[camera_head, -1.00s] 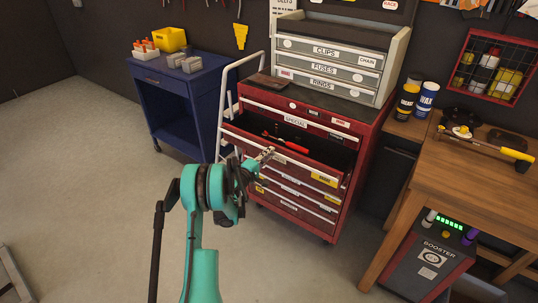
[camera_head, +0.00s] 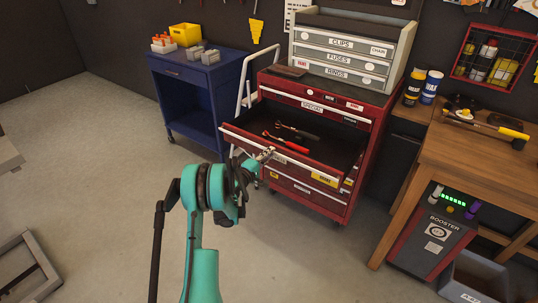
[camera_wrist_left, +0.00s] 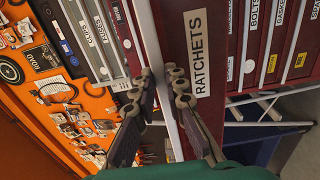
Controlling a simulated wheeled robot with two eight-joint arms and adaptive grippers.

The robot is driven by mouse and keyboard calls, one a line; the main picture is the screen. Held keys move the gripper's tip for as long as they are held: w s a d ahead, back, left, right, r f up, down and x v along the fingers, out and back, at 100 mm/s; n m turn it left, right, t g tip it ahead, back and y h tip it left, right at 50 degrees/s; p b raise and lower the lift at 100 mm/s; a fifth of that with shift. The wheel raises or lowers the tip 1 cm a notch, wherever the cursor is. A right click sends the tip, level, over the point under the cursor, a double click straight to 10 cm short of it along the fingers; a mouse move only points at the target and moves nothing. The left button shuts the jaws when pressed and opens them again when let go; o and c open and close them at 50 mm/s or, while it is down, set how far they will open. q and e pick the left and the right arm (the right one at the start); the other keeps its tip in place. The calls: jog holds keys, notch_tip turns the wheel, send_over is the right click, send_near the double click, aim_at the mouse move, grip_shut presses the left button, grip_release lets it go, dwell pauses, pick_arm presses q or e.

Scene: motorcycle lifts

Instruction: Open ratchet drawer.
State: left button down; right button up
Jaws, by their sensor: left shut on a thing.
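The ratchet drawer (camera_head: 310,169) of the red tool chest (camera_head: 362,113) stands well open, its dark inside showing. Red-handled tools (camera_head: 292,145) and dark ones lie in it. My left gripper (camera_head: 265,155) is at the drawer's front edge, shut on its handle. In the left wrist view, which is turned sideways, the fingers (camera_wrist_left: 160,88) sit on either side of the pale handle strip (camera_wrist_left: 155,45), beside the white RATCHETS label (camera_wrist_left: 196,50). The fingers hide part of the strip. My right gripper is not in view.
A grey cabinet (camera_head: 340,62) stands on the chest. A blue cart (camera_head: 190,95) is to the left, a wooden bench (camera_head: 475,160) to the right. A booster unit (camera_head: 432,235) and a grey bin (camera_head: 472,280) are below the bench. The floor in front is clear.

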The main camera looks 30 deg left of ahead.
pick_arm(q)
jog(key=c, duration=1.5)
grip_release()
jog(key=shift+c, duration=0.2)
jog(key=s, duration=1.2)
jog(key=shift+a, duration=0.45)
